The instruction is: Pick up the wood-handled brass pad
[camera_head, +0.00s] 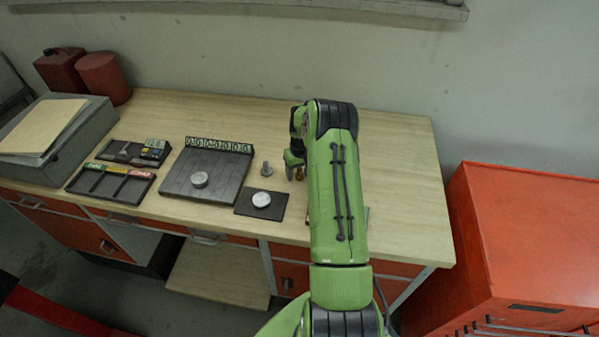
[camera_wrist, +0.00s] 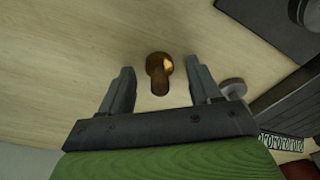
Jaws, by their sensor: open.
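The wood-handled brass pad (camera_wrist: 159,72) shows in the wrist view as a brown handle with a shiny brass end, on the pale wooden bench top. My gripper (camera_wrist: 166,78) is open, with one finger on each side of the pad. I see gaps between the fingers and the pad, and the pad lies roughly midway between the fingertips. In the head view only a small brown bit of the pad (camera_head: 299,174) shows at the left edge of my green arm. My arm hides most of the gripper there.
A grey metal knob (camera_wrist: 233,88) stands close beside the right finger; it also shows in the head view (camera_head: 267,169). A dark square plate with a pale disc (camera_head: 262,199) and a larger dark board (camera_head: 228,166) lie to the left. The bench right of my arm (camera_head: 400,170) is mostly clear.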

